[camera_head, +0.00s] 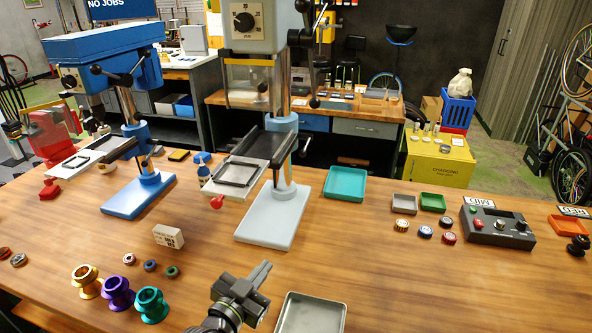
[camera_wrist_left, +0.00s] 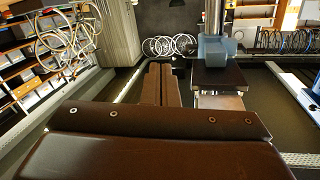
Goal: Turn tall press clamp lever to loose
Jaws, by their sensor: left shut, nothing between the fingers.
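The tall press, with a grey head (camera_head: 250,22), a steel column (camera_head: 280,88) and a grey base (camera_head: 272,215), stands at the middle of the bench. Its tilted table (camera_head: 247,160) is fixed by a blue-grey collar (camera_head: 281,127). I cannot tell which is the clamp lever. My left gripper (camera_head: 258,277) is shut and empty, in front of the base and apart from the press. The left wrist view shows its closed fingers (camera_wrist_left: 158,85) left of the collar (camera_wrist_left: 212,48). My right gripper is not in view.
A shorter blue press (camera_head: 138,195) stands to the left. A white card box (camera_head: 168,236), coloured spools (camera_head: 118,292) and a metal tray (camera_head: 312,314) lie nearby. A teal tray (camera_head: 345,184) and a control box (camera_head: 497,228) are to the right.

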